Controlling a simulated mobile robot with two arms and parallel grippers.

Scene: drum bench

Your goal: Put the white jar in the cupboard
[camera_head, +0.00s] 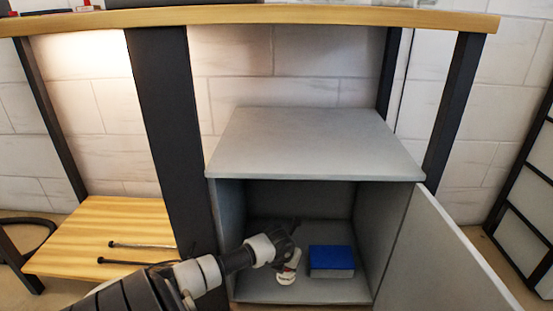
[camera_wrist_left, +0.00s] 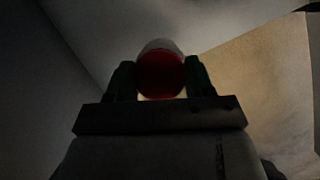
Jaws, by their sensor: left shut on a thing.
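The grey cupboard (camera_head: 315,150) stands under the wooden bench, with its door (camera_head: 445,265) swung open to the right. My left arm reaches into it from the left. My left gripper (camera_head: 290,258) is inside, just above the cupboard floor, and is shut on the white jar (camera_head: 287,278). In the left wrist view the jar's dark red end (camera_wrist_left: 160,75) shows between the two fingers (camera_wrist_left: 160,85), with a pale rim above it. I cannot tell whether the jar touches the cupboard floor. My right gripper is not in view.
A blue-topped box (camera_head: 331,258) sits on the cupboard floor just right of the jar. A dark bench post (camera_head: 165,110) stands left of the cupboard. A low wooden shelf (camera_head: 85,235) with two dark rods (camera_head: 140,245) is at the left.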

